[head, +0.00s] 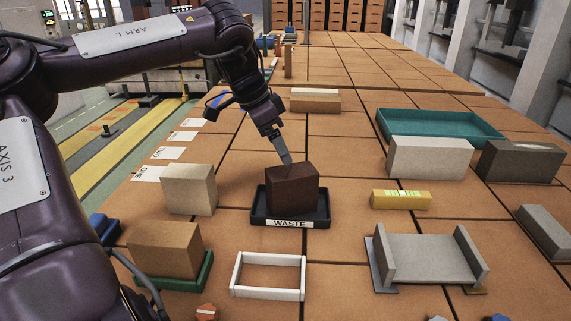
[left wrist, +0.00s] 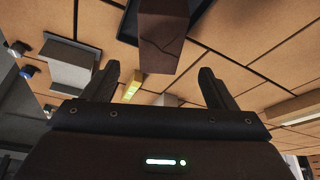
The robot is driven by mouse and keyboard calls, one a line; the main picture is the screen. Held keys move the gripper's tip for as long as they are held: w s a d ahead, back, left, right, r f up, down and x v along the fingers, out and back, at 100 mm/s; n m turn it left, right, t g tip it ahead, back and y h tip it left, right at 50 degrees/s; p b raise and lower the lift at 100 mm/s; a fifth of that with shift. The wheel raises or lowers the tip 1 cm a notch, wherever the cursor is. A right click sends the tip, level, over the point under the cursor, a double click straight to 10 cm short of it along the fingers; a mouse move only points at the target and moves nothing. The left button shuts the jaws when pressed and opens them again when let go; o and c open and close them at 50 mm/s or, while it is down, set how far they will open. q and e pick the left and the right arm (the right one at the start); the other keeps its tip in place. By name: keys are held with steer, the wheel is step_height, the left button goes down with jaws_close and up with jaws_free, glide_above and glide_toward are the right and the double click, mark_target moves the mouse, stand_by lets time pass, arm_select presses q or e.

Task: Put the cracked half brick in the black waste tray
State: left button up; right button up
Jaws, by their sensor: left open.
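The cracked half brick (head: 292,187) is dark brown and sits in the black waste tray (head: 290,222), which bears a WASTE label. In the left wrist view the brick (left wrist: 162,38) shows a crack on its face and stands ahead of the gap between the fingers. A dark edge of the tray (left wrist: 127,30) shows beside it. My left gripper (head: 287,160) is at the brick's top, at its back edge in the head view. In the left wrist view the left gripper (left wrist: 160,85) has its fingers wide apart with nothing between them. My right gripper is not in view.
A beige block (head: 189,190) stands left of the tray, and a tan brick (head: 164,250) sits in a green tray. A white frame (head: 268,291) lies in front. A yellow level (head: 400,199) and grey channel (head: 427,260) are right. A teal tray (head: 440,125) is behind.

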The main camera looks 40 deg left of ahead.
arm_select(q)
steer(key=shift+v, duration=1.3)
